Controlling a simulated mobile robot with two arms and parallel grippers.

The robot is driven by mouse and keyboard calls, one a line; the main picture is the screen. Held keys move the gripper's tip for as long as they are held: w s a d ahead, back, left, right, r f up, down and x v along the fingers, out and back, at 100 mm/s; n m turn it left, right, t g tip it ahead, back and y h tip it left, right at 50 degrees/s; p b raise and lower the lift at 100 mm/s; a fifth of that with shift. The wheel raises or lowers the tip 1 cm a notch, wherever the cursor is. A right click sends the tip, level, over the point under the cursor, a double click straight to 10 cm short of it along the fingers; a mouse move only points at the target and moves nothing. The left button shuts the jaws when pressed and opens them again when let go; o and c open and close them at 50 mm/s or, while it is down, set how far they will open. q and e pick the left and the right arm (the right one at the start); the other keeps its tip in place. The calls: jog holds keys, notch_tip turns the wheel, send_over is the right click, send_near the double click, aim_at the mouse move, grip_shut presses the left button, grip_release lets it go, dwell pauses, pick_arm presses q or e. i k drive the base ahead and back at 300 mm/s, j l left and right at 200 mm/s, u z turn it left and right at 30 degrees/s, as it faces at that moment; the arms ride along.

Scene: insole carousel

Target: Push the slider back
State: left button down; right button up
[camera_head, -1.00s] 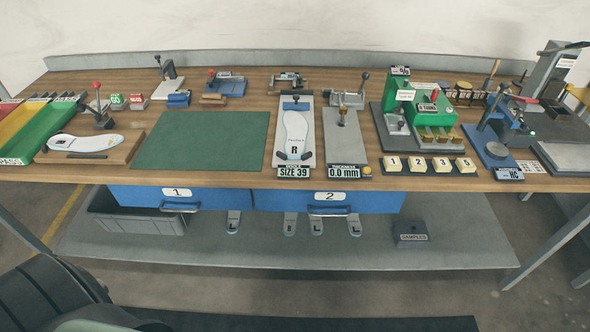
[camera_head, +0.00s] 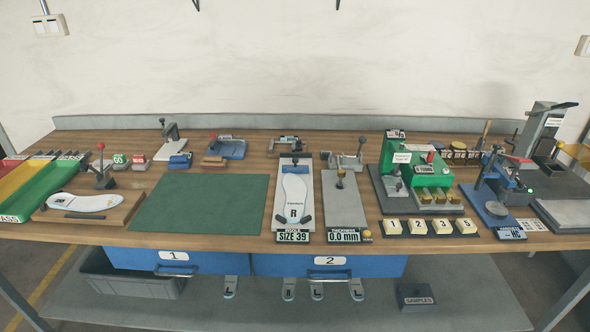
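A grey size gauge plate (camera_head: 284,224) stands at the middle front of the bench, with a white insole (camera_head: 295,195) marked R lying on it. Two dark stops (camera_head: 308,218) flank the insole's near end, and a dark blue piece (camera_head: 295,161) sits at its far end. The display (camera_head: 293,236) reads SIZE 39. Right beside it is a grey thickness gauge (camera_head: 344,208) with a gold-knobbed post (camera_head: 340,176); its display (camera_head: 344,236) reads 0.0 mm. I cannot tell which part is the slider. Neither gripper is in view.
The green mat (camera_head: 203,204) left of the gauge is clear. A green stamping machine (camera_head: 417,174) and numbered blocks (camera_head: 430,227) stand to the right. An insole on a wooden board (camera_head: 125,210) lies left. Blue drawers (camera_head: 330,266) hang below the bench.

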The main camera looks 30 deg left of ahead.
aim_at(295, 168)
jog(key=j+z, duration=0.3)
jog(key=j, duration=1.65)
